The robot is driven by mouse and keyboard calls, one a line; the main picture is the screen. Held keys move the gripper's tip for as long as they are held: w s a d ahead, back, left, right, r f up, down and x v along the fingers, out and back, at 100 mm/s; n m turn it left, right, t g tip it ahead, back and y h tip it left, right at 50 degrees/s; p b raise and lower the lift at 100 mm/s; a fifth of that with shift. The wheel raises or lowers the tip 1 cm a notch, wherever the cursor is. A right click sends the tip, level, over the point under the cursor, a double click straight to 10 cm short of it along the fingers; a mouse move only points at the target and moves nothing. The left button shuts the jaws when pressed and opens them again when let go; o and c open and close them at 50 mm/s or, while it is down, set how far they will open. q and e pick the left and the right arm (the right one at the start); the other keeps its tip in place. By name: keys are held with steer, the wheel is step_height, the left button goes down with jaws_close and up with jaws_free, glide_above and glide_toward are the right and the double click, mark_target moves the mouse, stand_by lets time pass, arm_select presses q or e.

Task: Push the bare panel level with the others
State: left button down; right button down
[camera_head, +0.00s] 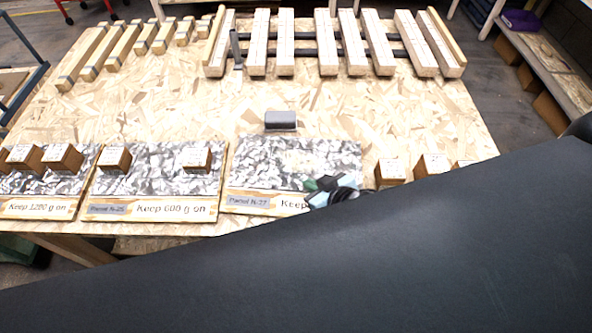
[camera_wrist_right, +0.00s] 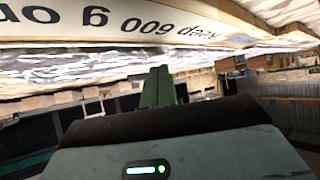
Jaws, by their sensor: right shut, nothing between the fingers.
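The bare panel (camera_head: 265,165), marked Panel N-27, has a crumpled silver surface with no block on it. Its front edge sits slightly farther back than that of the neighbouring Panel N-26 (camera_head: 150,190), which reads "Keep 600 g on". My left gripper is out of view.
Wooden blocks stand on the two left panels, such as one (camera_head: 115,159) on Panel N-26. More blocks (camera_head: 390,171) stand right of the bare panel. A grey block (camera_head: 280,120) sits behind it. Wooden bars (camera_head: 287,45) line the back. My dark arm hides the lower right.

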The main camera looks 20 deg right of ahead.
mark_target(290, 169)
steer(key=w, duration=0.2)
steer(key=w+a, duration=0.1)
steer(key=w, duration=0.1)
steer(key=w+a, duration=0.1)
steer(key=w, duration=0.1)
steer(key=shift+w+a, duration=0.2)
steer(key=shift+a, duration=0.05)
steer(key=shift+f+p, duration=0.3)
steer(key=shift+f, duration=0.05)
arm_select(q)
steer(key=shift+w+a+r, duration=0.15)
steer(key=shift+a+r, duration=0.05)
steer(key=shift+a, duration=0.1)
arm_select(e)
steer(key=shift+s+d+f, duration=0.1)
steer(key=shift+s+f, duration=0.15)
steer(key=shift+f, duration=0.3)
